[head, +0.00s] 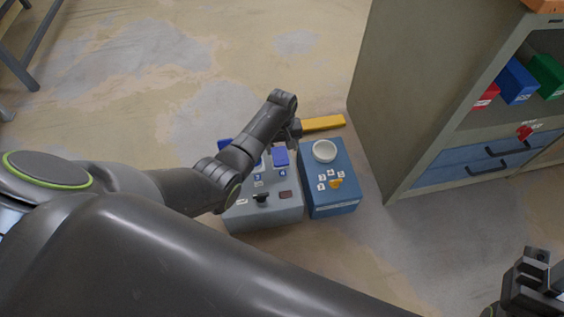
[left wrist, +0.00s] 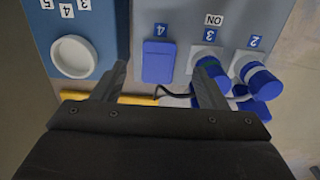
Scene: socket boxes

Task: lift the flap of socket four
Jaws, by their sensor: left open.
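The grey socket box (head: 265,212) stands on the floor and is partly hidden by my left arm. Socket four's blue flap (head: 281,157) is above its label 4. In the left wrist view the flap (left wrist: 159,62) looks shut, lying flat over the socket. Blue parts at sockets three (left wrist: 207,92) and two (left wrist: 262,82) stick out beside it. My left gripper (head: 294,130) is at the box's far end; in its wrist view its open fingers (left wrist: 164,68) sit either side of the flap, holding nothing. My right gripper (head: 535,277) is at the lower right; its jaw opening is unclear.
A blue box (head: 333,202) with a white round dish (head: 324,151) and number labels stands just right of the grey box. A yellow bar (head: 323,123) lies behind. A cabinet (head: 420,100) with shelves and blue drawers stands at right. Open floor lies to the left.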

